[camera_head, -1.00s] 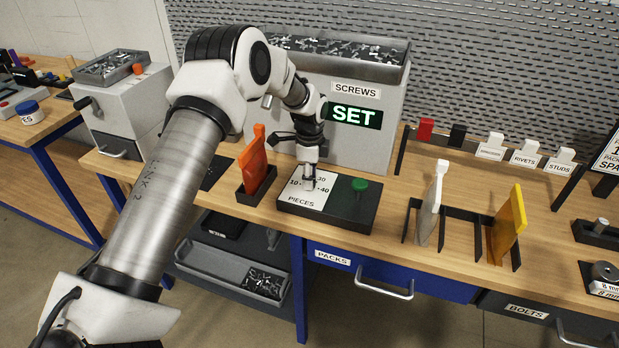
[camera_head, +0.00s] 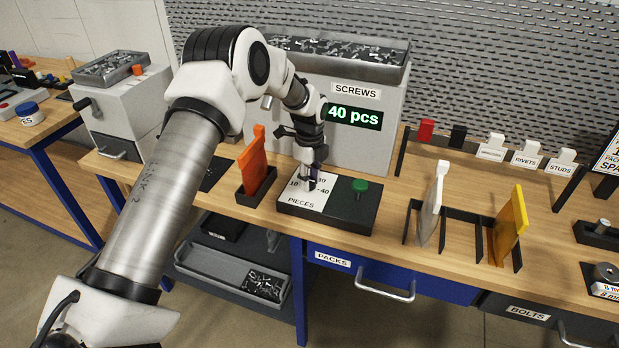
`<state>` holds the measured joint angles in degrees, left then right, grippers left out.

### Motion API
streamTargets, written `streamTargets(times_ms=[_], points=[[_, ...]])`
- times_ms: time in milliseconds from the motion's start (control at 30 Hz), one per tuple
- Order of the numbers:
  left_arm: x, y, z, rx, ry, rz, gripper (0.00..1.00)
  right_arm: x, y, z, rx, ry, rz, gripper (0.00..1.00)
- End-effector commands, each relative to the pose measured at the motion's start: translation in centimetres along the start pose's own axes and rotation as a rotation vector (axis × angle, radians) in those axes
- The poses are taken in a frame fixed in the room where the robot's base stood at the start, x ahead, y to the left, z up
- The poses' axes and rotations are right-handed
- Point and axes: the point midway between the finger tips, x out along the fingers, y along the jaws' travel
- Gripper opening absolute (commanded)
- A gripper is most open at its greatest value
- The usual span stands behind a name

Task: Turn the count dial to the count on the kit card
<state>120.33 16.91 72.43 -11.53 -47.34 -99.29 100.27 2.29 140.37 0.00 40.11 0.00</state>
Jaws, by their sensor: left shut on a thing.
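The count dial sits on a white plate (camera_head: 304,202) marked PIECES, with numbers around it including 10, 30 and 40. The plate is on a dark control box (camera_head: 346,216) at the bench front. My left gripper (camera_head: 311,180) points down over the plate and is shut on the dial's knob, which it mostly hides. The display (camera_head: 354,115) on the grey screws machine (camera_head: 376,139) reads "40 pcs" in green. I cannot make out a kit card with a count. My right gripper is not in view.
A green button (camera_head: 360,185) stands on the box, right of the dial.

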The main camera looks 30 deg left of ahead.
Motion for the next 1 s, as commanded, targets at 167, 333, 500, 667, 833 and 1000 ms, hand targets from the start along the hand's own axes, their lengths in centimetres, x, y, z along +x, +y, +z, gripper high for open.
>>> streamTargets(times_ms=[167,333,500,667,833,1000], points=[[0.2,0.2,-0.1,0.000,0.001,0.006,0.00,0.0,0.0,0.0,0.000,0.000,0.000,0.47],[0.2,0.1,0.0,0.000,0.001,0.004,0.59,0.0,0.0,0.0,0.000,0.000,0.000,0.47],[0.1,0.1,0.0,-0.001,0.001,0.002,0.59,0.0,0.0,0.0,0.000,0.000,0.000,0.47],[-1.1,-0.1,0.0,-0.001,0.000,-0.001,0.59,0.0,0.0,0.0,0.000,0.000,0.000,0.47],[-4.9,-0.1,0.0,-0.001,0.000,-0.003,0.59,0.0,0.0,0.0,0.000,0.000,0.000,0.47],[-9.1,-0.1,0.0,-0.001,0.000,0.000,0.59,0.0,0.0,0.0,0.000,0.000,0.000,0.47]])
